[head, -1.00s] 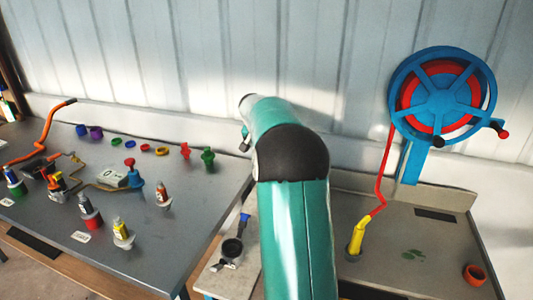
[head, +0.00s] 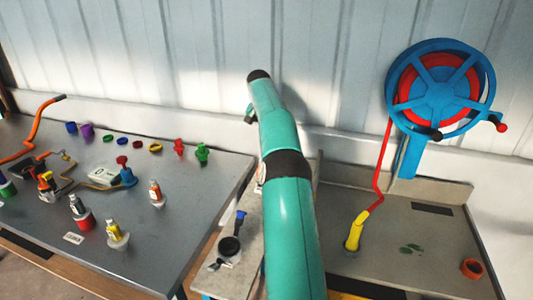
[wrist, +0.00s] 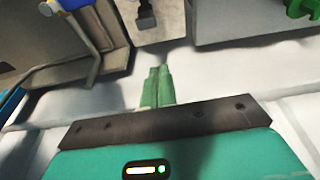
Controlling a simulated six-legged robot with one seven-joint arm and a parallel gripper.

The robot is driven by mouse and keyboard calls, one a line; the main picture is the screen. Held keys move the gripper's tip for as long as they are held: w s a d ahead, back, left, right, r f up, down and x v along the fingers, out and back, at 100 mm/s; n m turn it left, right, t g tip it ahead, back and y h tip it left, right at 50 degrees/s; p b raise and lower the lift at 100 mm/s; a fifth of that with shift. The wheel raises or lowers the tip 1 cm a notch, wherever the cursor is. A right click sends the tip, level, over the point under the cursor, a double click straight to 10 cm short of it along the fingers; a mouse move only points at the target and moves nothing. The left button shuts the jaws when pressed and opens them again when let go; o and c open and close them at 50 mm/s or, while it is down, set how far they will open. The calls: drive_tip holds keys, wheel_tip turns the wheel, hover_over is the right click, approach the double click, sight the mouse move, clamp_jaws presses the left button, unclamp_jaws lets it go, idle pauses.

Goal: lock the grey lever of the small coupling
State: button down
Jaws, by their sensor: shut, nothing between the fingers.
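On the narrow board between the two benches, in the head view, stands a dark round fitting (head: 230,246) with a small grey piece (head: 216,264) at its front left. They look like the small coupling and its lever, but they are too small to be sure, and I cannot tell the lever's position. A blue-topped dark piece (head: 240,222) stands just behind. In the wrist view my gripper (wrist: 158,72) is shut and empty, in front of the pale wall and apart from everything. A dark fitting (wrist: 146,14) shows beyond it on the board; I cannot tell which one.
The left bench (head: 130,205) holds bottles, coloured pegs and an orange hose (head: 36,130). The right bench (head: 420,275) carries a blue wheel (head: 440,90), a yellow fitting (head: 354,232) and an orange ring (head: 472,268). The wall (head: 330,60) closes the back.

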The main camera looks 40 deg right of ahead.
drive_tip(key=s+d+x, duration=0.1)
drive_tip(key=x, duration=1)
drive_tip(key=a, duration=0.1)
drive_tip(key=s+a, duration=0.1)
drive_tip(key=a+r, duration=0.1)
drive_tip(key=shift+s+a, duration=0.35)
drive_tip(key=shift+a, duration=0.05)
